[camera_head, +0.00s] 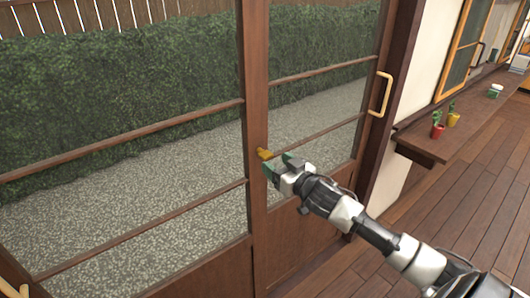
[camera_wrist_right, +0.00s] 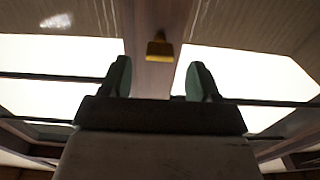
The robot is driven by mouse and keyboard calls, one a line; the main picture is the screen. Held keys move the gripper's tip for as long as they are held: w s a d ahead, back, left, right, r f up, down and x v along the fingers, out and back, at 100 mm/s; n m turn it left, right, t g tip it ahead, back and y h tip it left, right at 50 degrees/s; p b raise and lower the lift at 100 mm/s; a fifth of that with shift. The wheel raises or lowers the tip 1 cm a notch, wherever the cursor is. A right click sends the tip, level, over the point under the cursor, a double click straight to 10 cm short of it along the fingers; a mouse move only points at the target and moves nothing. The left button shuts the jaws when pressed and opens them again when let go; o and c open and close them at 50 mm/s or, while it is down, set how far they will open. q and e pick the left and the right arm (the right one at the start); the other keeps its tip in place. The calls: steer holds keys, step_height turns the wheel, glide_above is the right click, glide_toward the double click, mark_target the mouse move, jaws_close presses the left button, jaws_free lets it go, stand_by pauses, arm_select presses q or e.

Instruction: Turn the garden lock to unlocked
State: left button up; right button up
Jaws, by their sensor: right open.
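The garden lock is a small yellow brass piece (camera_head: 265,154) on the dark wooden stile where the glazed sliding doors meet. In the right wrist view the lock (camera_wrist_right: 159,48) shows ahead of the fingers, roughly centred between them. My right gripper (camera_head: 279,165) is open, with its green-padded fingertips close to the lock; nothing is between them. The fingers also show apart in the right wrist view (camera_wrist_right: 160,80). Whether a fingertip touches the lock I cannot tell. My left gripper is not in view.
The doors have wooden rails and a tan handle (camera_head: 380,94) at right; another handle (camera_head: 12,289) shows at the lower left corner. A wooden ledge (camera_head: 430,147) at right bears a red pot (camera_head: 437,131) and a yellow pot (camera_head: 453,119). The plank floor (camera_head: 455,205) at right is clear.

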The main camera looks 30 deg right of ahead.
mark_target(269, 158)
steer(key=w, duration=0.3)
steer(key=w+p, duration=0.1)
steer(key=w, duration=0.1)
steer(key=shift+w+a, duration=0.25)
steer(key=shift+w, duration=0.05)
steer(key=shift+c, duration=0.4)
steer(key=c, duration=0.9)
steer(key=shift+o, duration=0.2)
